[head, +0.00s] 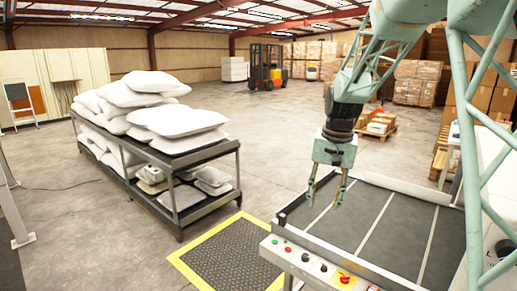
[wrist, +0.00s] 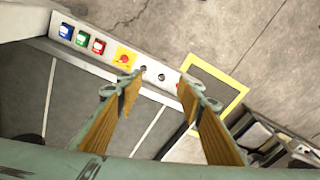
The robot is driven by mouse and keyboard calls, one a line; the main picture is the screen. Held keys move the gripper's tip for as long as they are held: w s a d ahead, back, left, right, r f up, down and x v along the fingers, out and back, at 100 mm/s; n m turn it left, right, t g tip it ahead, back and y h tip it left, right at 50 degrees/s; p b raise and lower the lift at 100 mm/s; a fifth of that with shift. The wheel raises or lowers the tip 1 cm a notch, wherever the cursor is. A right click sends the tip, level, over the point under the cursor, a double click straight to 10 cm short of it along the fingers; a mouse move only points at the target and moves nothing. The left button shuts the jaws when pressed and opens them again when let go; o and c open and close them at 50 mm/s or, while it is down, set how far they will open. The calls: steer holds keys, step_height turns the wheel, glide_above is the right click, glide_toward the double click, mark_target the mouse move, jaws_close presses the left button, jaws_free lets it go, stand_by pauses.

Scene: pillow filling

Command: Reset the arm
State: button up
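My gripper (head: 325,196) hangs pointing down above the left part of a dark conveyor table (head: 401,232). Its two fingers are apart with nothing between them. In the wrist view my gripper (wrist: 160,92) shows two wood-coloured finger pads spread wide, with the control panel (wrist: 142,72) of the table beyond the tips. No pillow is in the gripper or on the visible part of the table.
A two-level cart (head: 178,158) at the left carries several white pillows (head: 180,119). A black mat with a yellow border (head: 228,256) lies between cart and table. A green lattice frame (head: 470,150) stands at the right. A forklift (head: 266,70) and stacked boxes are far back.

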steer(key=s+r+n+t, duration=0.1)
steer(key=s+r, duration=0.4)
steer(key=s, duration=0.6)
steer(key=s+r+n, duration=0.1)
steer(key=s+r, duration=0.4)
steer(key=s, duration=0.7)
steer(key=s+r+n+t, duration=0.1)
steer(key=s+r, duration=0.5)
steer(key=s, duration=0.5)
steer(key=s+f+n, duration=0.1)
steer(key=s+f, duration=0.1)
steer(key=s, duration=1.2)
steer(key=shift+s+a+f, duration=0.15)
steer(key=shift+s, duration=0.1)
